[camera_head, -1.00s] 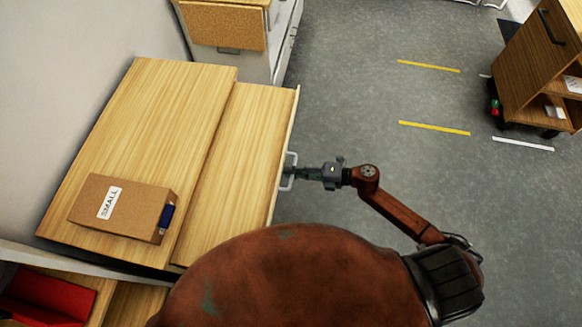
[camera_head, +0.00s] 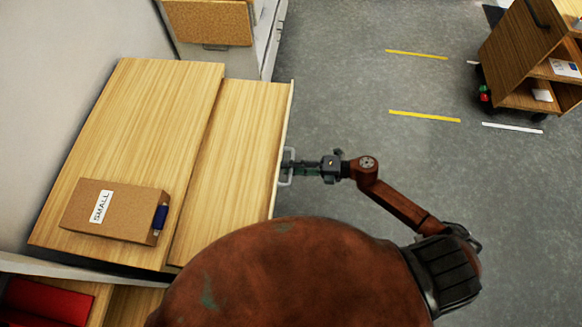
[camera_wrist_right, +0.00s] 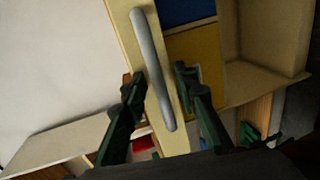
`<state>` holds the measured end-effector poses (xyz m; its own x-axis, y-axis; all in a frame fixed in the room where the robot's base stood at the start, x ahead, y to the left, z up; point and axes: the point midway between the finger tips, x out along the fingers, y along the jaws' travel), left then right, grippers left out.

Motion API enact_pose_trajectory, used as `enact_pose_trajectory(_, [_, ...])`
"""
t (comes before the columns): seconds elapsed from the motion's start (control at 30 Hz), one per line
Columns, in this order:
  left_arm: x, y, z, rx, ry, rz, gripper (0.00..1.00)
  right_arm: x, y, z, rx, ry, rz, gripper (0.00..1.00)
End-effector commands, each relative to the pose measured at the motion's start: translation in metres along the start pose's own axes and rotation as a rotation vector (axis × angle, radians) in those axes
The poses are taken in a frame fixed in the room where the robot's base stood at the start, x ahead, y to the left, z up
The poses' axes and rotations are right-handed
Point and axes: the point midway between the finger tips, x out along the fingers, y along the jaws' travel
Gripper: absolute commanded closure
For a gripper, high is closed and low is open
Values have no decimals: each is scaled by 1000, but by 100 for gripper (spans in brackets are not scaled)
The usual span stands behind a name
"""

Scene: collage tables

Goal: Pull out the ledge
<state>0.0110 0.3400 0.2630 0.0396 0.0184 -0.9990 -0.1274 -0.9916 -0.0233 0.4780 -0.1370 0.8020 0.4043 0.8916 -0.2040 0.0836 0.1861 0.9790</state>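The ledge (camera_head: 232,160) is a light wooden board that sticks out from under a wooden top (camera_head: 150,110) in the head view. Its front edge carries a grey bar handle (camera_head: 287,167), which also shows in the wrist view (camera_wrist_right: 150,65). My right gripper (camera_head: 295,165) is at the handle. In the wrist view its two green fingers (camera_wrist_right: 157,85) stand on either side of the bar, with gaps visible between bar and fingers, so it looks open. The far side of the handle is partly hidden. My left gripper is not in view.
A brown box (camera_head: 118,212) marked SMALL lies on the top with a blue item (camera_head: 160,217) at its side. A wooden cart (camera_head: 525,60) stands at the upper right. The grey floor (camera_head: 400,160) right of the ledge is free apart from my arm.

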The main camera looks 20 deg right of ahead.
Motion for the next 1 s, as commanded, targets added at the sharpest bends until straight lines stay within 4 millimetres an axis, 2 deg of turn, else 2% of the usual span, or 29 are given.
enact_pose_trajectory(0.27, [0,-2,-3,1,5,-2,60,-8,-1,1,0,-3,-2,73])
enact_pose_trajectory(0.37, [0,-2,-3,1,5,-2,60,-22,-1,0,1,-2,-3,73])
enact_pose_trajectory(0.7, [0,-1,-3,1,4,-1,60,-92,-2,0,1,-1,-3,73])
enact_pose_trajectory(0.83, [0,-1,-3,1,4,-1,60,-109,-1,-1,2,-1,-2,73])
enact_pose_trajectory(1.0, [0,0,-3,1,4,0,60,-120,0,0,0,-1,0,73])
